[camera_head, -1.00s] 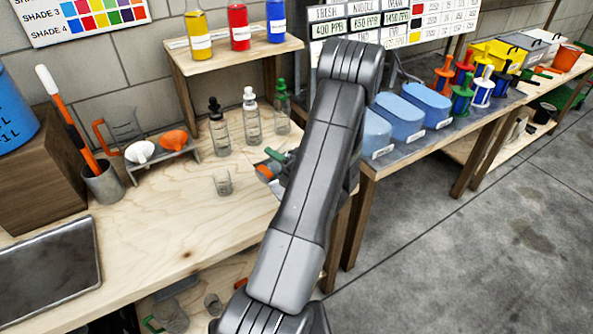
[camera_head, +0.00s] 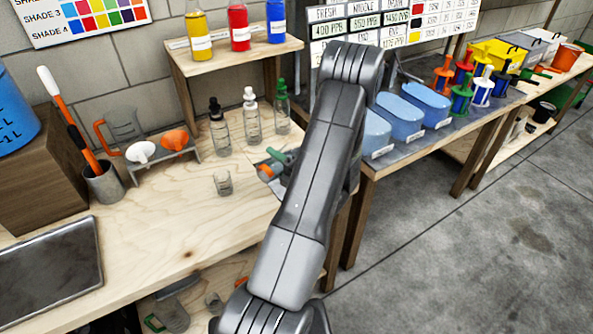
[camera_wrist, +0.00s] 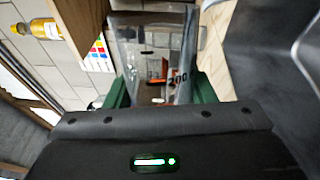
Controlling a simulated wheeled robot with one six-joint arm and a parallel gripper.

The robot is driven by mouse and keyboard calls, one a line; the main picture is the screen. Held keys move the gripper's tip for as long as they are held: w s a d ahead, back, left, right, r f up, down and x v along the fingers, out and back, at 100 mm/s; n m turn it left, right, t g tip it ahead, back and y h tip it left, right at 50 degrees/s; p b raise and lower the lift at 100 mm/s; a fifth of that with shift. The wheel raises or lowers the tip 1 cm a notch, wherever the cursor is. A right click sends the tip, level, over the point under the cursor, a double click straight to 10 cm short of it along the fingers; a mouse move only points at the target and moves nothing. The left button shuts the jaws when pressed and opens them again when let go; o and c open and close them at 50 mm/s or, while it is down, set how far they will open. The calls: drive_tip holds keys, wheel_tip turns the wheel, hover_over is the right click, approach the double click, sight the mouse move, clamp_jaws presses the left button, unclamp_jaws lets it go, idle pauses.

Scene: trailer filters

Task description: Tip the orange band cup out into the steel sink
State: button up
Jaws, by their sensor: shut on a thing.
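My gripper (camera_wrist: 160,92) has green fingers and is shut on a clear cup (camera_wrist: 182,62) with "200" printed on it; orange shows on or through its wall. In the head view, my arm hides most of the gripper. Green and orange parts (camera_head: 266,172) show just left of the arm, above the bench's right end. The cup looks tilted, but I cannot tell how far, or what is in it. A grey metal panel with a rim (camera_head: 48,268) lies at the bench's left front; I cannot tell whether it is the steel sink.
On the bench (camera_head: 185,225) stand a small clear beaker (camera_head: 223,184), dropper bottles (camera_head: 220,130), a funnel rack (camera_head: 165,158) and a brush pot (camera_head: 103,183). A shelf (camera_head: 235,55) holds coloured bottles. Blue bins (camera_head: 402,118) stand to the right. The bench's front middle is clear.

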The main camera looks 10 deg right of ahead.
sight(283, 148)
drive_tip(key=shift+w+d+f+m+p, duration=0.1)
drive_tip(key=shift+f+m+p, duration=0.05)
drive_tip(key=shift+m+p, duration=0.4)
drive_tip(key=shift+c, duration=0.2)
idle(0.5)
drive_tip(key=shift+w+d+r+m+p, duration=0.2)
drive_tip(key=shift+r+m+p, duration=0.3)
drive_tip(key=shift+m+p, duration=0.6)
idle(0.4)
drive_tip(key=shift+w+d+f+m+p, duration=0.15)
drive_tip(key=shift+d+f+m+p, duration=0.15)
drive_tip(key=shift+m+p, duration=0.4)
idle(0.6)
drive_tip(key=shift+w+d+r+m+p, duration=0.15)
drive_tip(key=shift+d+r+m+p, duration=0.1)
drive_tip(key=shift+m+p, duration=0.4)
drive_tip(key=shift+w+d+r+m+p, duration=0.2)
drive_tip(key=shift+m+p, duration=0.3)
drive_tip(key=shift+m, duration=0.2)
idle(0.5)
drive_tip(key=shift+w+d+r+m+t+h+p, duration=0.2)
drive_tip(key=shift+d+r+m+p, duration=0.1)
drive_tip(key=shift+m+p, duration=0.35)
drive_tip(key=shift+w+d+r+m+t+h+p, duration=0.1)
drive_tip(key=shift+w+d+r+m+h+p, duration=0.15)
drive_tip(key=shift+m+p, duration=0.35)
idle(0.9)
